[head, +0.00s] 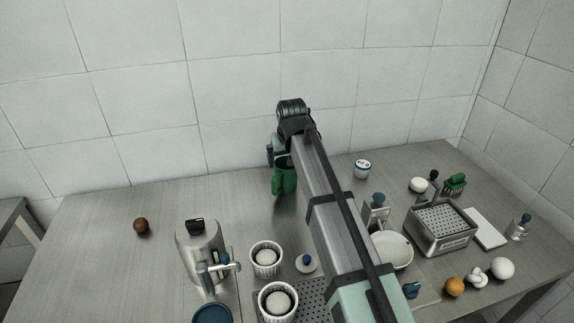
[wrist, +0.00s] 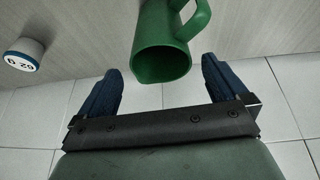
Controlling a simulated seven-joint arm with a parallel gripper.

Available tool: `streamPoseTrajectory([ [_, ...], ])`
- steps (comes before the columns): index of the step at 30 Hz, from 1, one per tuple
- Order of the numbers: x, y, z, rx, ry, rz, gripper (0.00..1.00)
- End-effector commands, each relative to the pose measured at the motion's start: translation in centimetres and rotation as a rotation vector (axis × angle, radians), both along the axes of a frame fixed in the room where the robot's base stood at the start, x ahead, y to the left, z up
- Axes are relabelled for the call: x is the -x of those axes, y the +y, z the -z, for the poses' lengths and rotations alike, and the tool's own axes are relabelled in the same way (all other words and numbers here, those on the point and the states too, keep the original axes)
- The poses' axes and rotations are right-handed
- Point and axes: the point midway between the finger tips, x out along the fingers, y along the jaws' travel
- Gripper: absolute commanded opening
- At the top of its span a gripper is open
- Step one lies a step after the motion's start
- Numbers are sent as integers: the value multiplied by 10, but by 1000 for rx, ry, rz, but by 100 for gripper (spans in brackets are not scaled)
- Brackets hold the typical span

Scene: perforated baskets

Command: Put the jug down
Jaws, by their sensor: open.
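The green jug (head: 284,180) is near the back of the steel table, partly hidden by my arm in the head view. It looks upright there; I cannot tell for sure whether its base touches the table. In the wrist view the jug (wrist: 163,58) shows its open mouth and a handle at its upper right. My gripper (wrist: 163,85) is open, one blue finger on each side of the jug's rim, with a visible gap on both sides. In the head view my gripper (head: 272,156) is mostly hidden behind the arm.
A steel pitcher (head: 200,255) and white ramekins (head: 265,259) stand in front. A perforated basket (head: 441,229), a white bowl (head: 391,250) and several small items crowd the right. A small labelled jar (head: 362,168) stands right of the arm. The back left is clear except a brown ball (head: 141,226).

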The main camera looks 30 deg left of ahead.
Motion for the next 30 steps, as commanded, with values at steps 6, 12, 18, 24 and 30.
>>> streamPoseTrajectory([
  [6, 11, -8, -33, -2, -2, 0, 100],
  [12, 16, -13, -50, -1, -1, 0, 100],
  [18, 18, -14, -55, 0, 0, 0, 100],
  [24, 18, -14, -55, 0, 0, 0, 100],
  [30, 18, -14, -55, 0, 0, 0, 100],
])
